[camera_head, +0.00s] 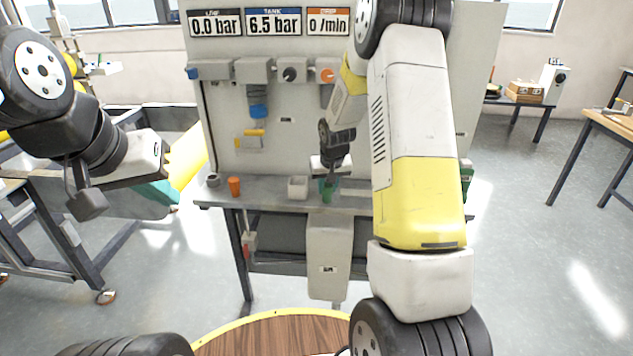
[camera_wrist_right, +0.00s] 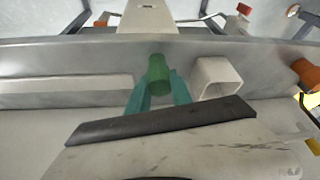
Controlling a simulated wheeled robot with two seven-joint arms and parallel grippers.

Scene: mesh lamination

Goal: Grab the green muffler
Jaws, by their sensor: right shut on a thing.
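The green muffler (camera_head: 327,195) is a small green cylinder at the bench's front edge in the head view. In the right wrist view the muffler (camera_wrist_right: 158,73) sits between the two teal fingertips. My right gripper (camera_wrist_right: 158,92) is shut on it; the fingers touch it from both sides. In the head view my right gripper (camera_head: 328,184) is small and partly covered by my own arm. Whether the muffler still touches the bench is not clear. My left gripper (camera_head: 160,190) hangs at the left, away from the bench, with a teal finger showing; its opening is hidden.
A white square holder (camera_head: 297,187) stands just left of the muffler; it also shows in the wrist view (camera_wrist_right: 217,77). An orange cylinder (camera_head: 234,187) stands further left on the grey bench (camera_head: 262,190). A panel with gauges (camera_head: 273,22) and valves rises behind.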

